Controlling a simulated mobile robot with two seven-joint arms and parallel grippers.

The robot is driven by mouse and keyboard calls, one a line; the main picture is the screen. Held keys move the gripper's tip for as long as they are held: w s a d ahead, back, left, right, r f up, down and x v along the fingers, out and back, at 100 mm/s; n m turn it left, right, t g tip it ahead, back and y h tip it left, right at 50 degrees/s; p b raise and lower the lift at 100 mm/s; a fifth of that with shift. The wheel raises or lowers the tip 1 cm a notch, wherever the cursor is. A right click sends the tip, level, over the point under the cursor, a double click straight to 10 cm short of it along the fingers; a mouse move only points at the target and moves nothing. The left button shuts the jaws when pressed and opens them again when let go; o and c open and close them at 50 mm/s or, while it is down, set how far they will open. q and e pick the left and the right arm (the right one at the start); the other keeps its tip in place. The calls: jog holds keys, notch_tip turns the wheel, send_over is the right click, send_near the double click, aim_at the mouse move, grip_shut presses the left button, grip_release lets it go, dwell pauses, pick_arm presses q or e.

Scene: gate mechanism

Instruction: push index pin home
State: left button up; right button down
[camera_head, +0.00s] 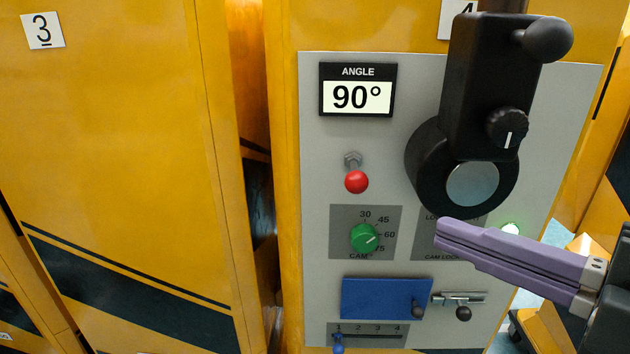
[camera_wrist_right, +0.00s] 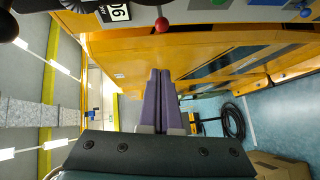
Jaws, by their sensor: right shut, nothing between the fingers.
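The panel carries a black crank arm (camera_head: 484,85) standing upright, with a ball handle (camera_head: 547,39) at its top. A black knob (camera_head: 507,128) with a white line sits low on the crank arm; I cannot tell whether this is the index pin or how deep it sits. The crank hub has a grey round face (camera_head: 472,184). My right gripper (camera_head: 441,232) has purple fingers, shut and empty, in front of the cam lock plate, below the hub. It partly hides that plate. The fingers also show in the wrist view (camera_wrist_right: 160,74). My left gripper is out of view.
The grey panel (camera_head: 315,140) has an angle display (camera_head: 357,90) reading 90°, a red ball lever (camera_head: 356,181), a green cam dial (camera_head: 364,238), a blue plate (camera_head: 375,298), a small bolt (camera_head: 462,302) and a lit green lamp (camera_head: 511,228). Yellow cabinets (camera_head: 120,150) stand left.

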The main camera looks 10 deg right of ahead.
jog(key=p, duration=0.1)
send_near(356, 180)
jog(key=w+a, duration=0.2)
jog(key=a, duration=0.3)
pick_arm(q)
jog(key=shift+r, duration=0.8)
pick_arm(e)
jog(key=shift+w+d+f, duration=0.25)
jog(key=shift+w, duration=0.3)
jog(key=shift+w+d+f, duration=0.2)
jog(key=shift+w+f, duration=0.05)
jog(key=shift+w, duration=0.3)
jog(key=shift+w+d+f, duration=0.25)
jog(key=shift+w, duration=0.25)
